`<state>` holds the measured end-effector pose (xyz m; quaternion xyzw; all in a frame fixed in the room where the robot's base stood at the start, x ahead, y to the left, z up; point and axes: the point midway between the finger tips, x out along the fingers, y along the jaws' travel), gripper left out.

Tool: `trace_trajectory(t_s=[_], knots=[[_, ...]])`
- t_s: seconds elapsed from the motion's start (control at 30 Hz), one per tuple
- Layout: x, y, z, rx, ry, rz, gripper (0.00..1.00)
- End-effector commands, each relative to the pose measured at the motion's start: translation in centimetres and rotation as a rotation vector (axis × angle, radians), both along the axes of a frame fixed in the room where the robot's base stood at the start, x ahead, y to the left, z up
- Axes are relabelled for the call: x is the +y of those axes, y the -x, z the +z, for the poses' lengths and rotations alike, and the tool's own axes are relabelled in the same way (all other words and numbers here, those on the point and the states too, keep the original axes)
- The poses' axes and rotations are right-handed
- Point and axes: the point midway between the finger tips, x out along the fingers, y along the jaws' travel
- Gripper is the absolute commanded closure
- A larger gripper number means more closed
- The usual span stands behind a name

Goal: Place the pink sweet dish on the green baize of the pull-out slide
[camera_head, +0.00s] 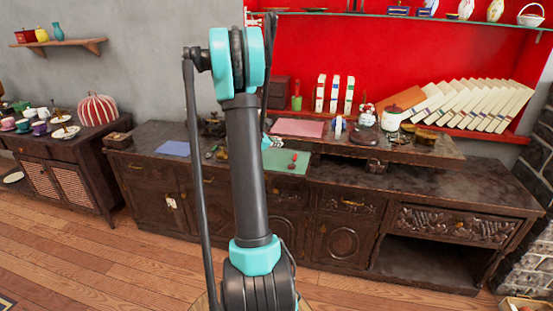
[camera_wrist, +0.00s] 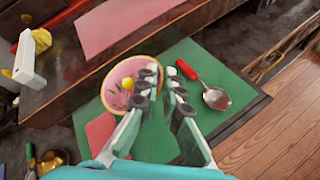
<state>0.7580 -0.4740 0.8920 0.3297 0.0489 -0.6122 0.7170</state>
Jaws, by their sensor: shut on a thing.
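The pink sweet dish (camera_wrist: 121,85), round with a yellowish rim and a small yellow thing in it, shows in the wrist view. My gripper (camera_wrist: 162,78) is shut on its right rim, one finger inside and one outside. The dish overlaps the upper left part of the green baize (camera_wrist: 230,125) and the dark edge beside it; I cannot tell whether it touches the baize. The baize also shows in the head view (camera_head: 287,168), right of my arm. The dish cannot be made out in the head view; my arm covers much of that area.
A red-handled spoon (camera_wrist: 212,94) lies on the baize right of my gripper. A red flat piece (camera_wrist: 100,130) is at the baize's left side. A pink mat (camera_wrist: 125,22) lies on the raised shelf behind. A blue mat (camera_head: 173,148) lies farther left.

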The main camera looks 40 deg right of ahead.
Motion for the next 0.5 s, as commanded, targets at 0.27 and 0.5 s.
trace_trajectory(t_s=[0.27, 0.5], knots=[[0.0, -0.1, -3.7, -0.001, 0.0, 0.001, 1.0], [0.0, 0.0, -5.5, 0.0, 0.0, 0.0, 1.0]])
